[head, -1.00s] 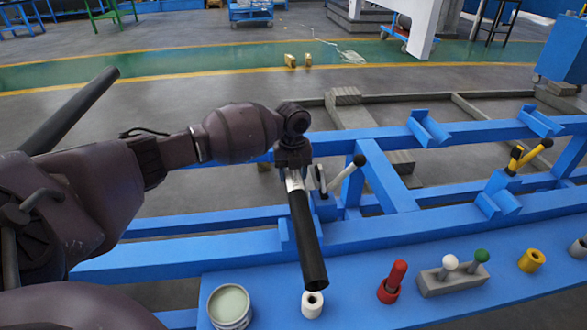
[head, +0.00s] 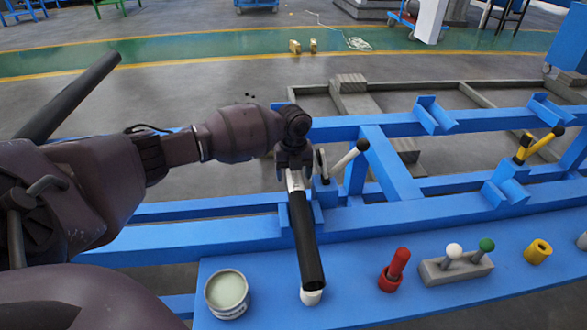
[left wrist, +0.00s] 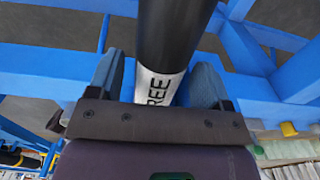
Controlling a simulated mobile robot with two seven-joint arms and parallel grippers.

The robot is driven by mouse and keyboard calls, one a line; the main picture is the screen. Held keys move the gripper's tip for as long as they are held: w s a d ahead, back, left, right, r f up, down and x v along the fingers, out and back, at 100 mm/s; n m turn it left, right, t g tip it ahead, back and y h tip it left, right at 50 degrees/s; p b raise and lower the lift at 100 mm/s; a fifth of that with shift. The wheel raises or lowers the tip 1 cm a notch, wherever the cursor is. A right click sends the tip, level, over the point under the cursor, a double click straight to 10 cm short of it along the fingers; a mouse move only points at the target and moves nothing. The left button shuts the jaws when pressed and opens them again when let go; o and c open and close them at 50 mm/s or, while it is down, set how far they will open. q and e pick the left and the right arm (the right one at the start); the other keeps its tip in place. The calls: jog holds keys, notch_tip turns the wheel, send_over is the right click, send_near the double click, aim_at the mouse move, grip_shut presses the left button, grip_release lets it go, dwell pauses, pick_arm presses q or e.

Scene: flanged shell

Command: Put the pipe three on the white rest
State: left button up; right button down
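The pipe three is a black pipe (head: 307,245) with a white lettered band; in the left wrist view the band (left wrist: 158,87) shows "REE". My left gripper (head: 294,172) is shut on it at the band. The pipe's near end points towards me and overlaps a small white ring in the head view. A blue rest (head: 325,193) with a white, black-knobbed lever (head: 345,160) is just right of the gripper, partly hidden by the pipe. Whether pipe and rest touch cannot be told. My right gripper is not in view.
On the blue front shelf stand an open can (head: 228,292), the white ring (head: 311,297), a red piece (head: 395,270), a grey block with white and green knobs (head: 455,267) and a yellow ring (head: 538,251). A yellow-levered rest (head: 507,188) is at the right.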

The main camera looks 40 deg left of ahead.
pick_arm(q)
jog(key=shift+r, duration=0.45)
notch_tip(320, 180, up, 11)
jog(key=p, duration=0.3)
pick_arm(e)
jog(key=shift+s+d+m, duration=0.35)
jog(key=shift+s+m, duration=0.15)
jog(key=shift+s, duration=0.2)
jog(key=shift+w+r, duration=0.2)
